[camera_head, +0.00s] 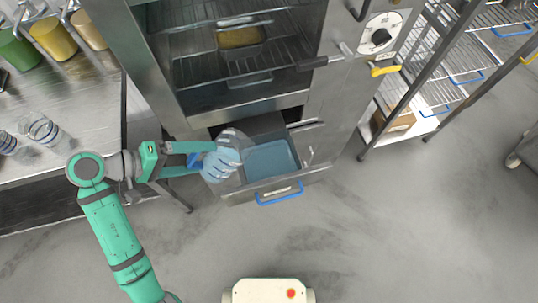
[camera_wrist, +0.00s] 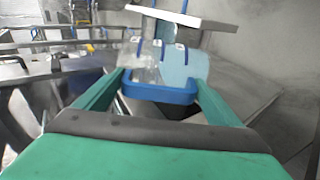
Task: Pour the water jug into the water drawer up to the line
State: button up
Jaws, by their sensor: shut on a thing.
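The water jug (camera_head: 229,153) is a clear ribbed vessel with a blue handle, held over the left side of the water drawer. It looks tipped toward the drawer. In the wrist view the jug (camera_wrist: 185,62) lies ahead of the fingers with pale blue water in its right part. My gripper (camera_head: 203,158) is shut on its blue handle (camera_wrist: 160,91). The water drawer (camera_head: 240,199) is pulled out below the oven and has a blue front handle (camera_head: 280,194). Pale blue water (camera_head: 271,160) shows in it. The fill line cannot be made out, and a stream is not clear.
The oven (camera_head: 245,105) stands open above the drawer, with a pan (camera_head: 240,37) on a rack. A steel counter (camera_head: 75,110) at left holds clear jars (camera_head: 42,128) and coloured containers (camera_head: 53,37). A wire shelf (camera_head: 430,90) stands at right. The floor in front is clear.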

jog(key=shift+s+a+f+h, duration=0.1)
jog(key=shift+a+f+h, duration=0.35)
jog(key=shift+f, duration=0.15)
jog(key=a+f+t+h, duration=0.1)
jog(key=f+h, duration=0.1)
jog(key=f, duration=0.5)
jog(key=s+a+f+t+h+b, duration=0.1)
jog(key=a+f+h, duration=0.1)
jog(key=f, duration=0.5)
jog(key=shift+a+f+n+h, duration=0.3)
jog(key=shift+f+h, duration=0.05)
jog(key=shift+h, duration=0.4)
jog(key=shift+a, duration=0.1)
